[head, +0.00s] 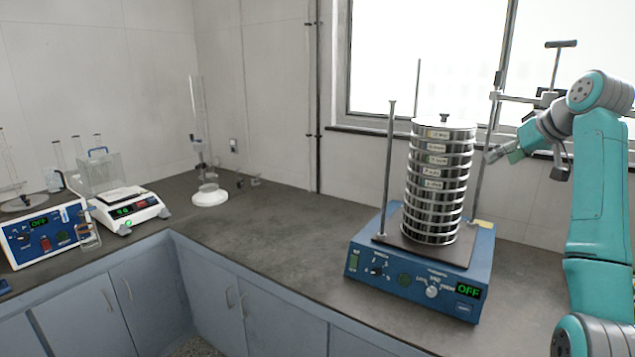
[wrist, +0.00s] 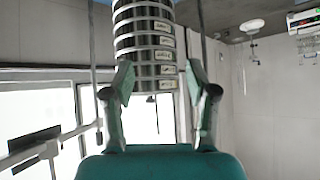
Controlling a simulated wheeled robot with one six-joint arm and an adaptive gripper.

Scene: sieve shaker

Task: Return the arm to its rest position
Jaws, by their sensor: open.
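My gripper (head: 527,158) is at the right of the head view, at the end of my teal arm. It is just right of the sieve stack (head: 437,185), near its upper part. In the wrist view, my gripper (wrist: 157,85) has its two fingers spread apart with nothing held between them. The sieve stack (wrist: 146,45) shows beyond the fingertips, with white labels on its rings. The stack stands upright on the blue sieve shaker (head: 410,282), whose display reads OFF. Whether a finger touches the stack cannot be told.
Upright rods (head: 388,170) stand around the stack. A clamp bar with a T-handle (head: 560,44) rises behind my gripper. A white balance (head: 128,208), a blue device (head: 42,236) and a glass cylinder on a white base (head: 209,197) stand at left. The middle counter (head: 270,235) is clear.

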